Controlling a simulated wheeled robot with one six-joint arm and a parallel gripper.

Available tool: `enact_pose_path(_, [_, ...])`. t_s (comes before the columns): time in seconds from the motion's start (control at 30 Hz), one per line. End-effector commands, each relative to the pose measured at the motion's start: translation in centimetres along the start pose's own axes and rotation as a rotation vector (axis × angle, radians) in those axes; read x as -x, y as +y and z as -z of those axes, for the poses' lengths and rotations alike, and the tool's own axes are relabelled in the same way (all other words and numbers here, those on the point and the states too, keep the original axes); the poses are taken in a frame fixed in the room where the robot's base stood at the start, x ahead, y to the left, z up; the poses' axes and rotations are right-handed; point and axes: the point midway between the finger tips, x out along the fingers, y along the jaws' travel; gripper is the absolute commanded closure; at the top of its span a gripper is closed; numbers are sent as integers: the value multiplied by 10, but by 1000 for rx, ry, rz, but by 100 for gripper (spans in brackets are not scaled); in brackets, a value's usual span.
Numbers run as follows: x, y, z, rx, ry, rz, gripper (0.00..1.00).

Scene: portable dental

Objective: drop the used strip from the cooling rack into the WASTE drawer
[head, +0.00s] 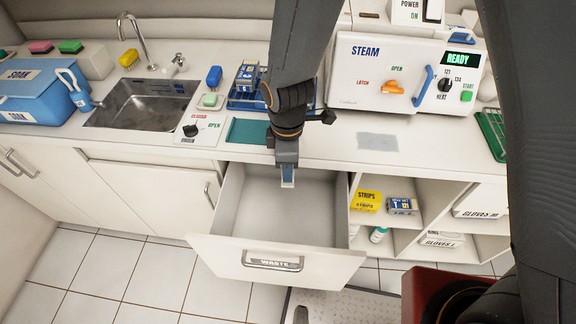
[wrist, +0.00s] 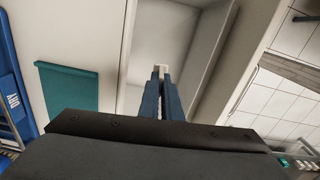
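The WASTE drawer (head: 272,262) is pulled open below the counter. Its inside looks empty and also shows in the wrist view (wrist: 185,25). My gripper (head: 287,178) hangs over the drawer opening, pointing down. In the wrist view its blue fingers (wrist: 161,90) are close together, with a small whitish piece, seemingly the used strip (wrist: 160,69), between their tips. Most of the strip is hidden by the fingers. A green wire rack (head: 492,128), perhaps the cooling rack, stands at the counter's right; no strip can be made out on it.
The counter edge and a teal mat (head: 248,132) lie behind my gripper. The steam sterilizer (head: 372,60) stands behind and to the right. Open shelves with a yellow STRIPS box (head: 366,201) are right of the drawer. A sink (head: 140,105) is at left.

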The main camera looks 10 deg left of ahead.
Motion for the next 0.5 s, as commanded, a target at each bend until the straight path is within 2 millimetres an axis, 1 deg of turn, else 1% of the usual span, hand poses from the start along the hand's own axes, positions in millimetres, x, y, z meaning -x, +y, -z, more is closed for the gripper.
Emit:
enact_pose_path(0.03, [-9, 0, 0, 1, -1, 1, 100])
enact_pose_path(0.2, [-20, 0, 0, 1, 0, 1, 100])
enact_pose_path(0.47, [-20, 0, 0, 0, 0, 0, 100])
enact_pose_path(0.5, [-20, 0, 0, 0, 0, 0, 94])
